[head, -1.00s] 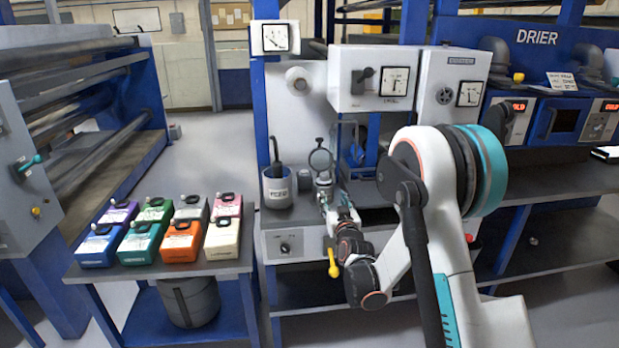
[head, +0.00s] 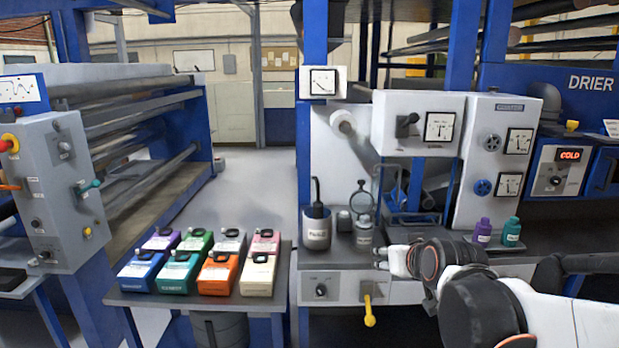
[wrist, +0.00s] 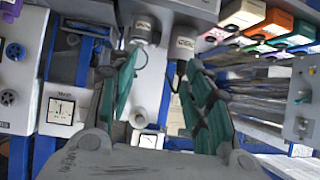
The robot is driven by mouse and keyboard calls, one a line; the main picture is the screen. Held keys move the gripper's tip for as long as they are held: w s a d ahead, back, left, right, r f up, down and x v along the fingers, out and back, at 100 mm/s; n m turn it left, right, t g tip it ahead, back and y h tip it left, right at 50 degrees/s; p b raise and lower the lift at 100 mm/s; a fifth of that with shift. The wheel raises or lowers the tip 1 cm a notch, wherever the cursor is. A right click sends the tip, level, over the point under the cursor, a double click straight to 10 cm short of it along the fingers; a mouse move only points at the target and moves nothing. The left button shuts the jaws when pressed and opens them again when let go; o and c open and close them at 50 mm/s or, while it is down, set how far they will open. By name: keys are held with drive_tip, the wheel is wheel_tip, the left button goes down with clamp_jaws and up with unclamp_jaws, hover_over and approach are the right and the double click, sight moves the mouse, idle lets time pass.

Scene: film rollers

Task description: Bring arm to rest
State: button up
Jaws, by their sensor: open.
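My gripper (head: 384,258) is open at the end of my arm, low in front of the workbench on the right side of the head view. In the wrist view its two green fingers (wrist: 161,82) are spread apart, with nothing held between them. My arm reaches in from the lower right of the head view, and its links hide part of the bench front.
A purple bottle (head: 482,233) and a teal bottle (head: 511,233) stand on the bench behind my arm. Several coloured boxes (head: 220,272) sit on the side table at left. A yellow lever (head: 369,312) sticks out of the bench front. Floor (head: 250,185) between the machines is clear.

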drive_tip(key=s+d+f+g, duration=0.1)
drive_tip(key=s+f+g, duration=0.1)
drive_tip(key=s, duration=1)
drive_tip(key=s+d+f+g+h, duration=0.1)
drive_tip(key=s+f+g, duration=0.1)
drive_tip(key=s, duration=1)
drive_tip(key=shift+f+m+g, duration=0.3)
drive_tip(key=shift+f+m, duration=0.1)
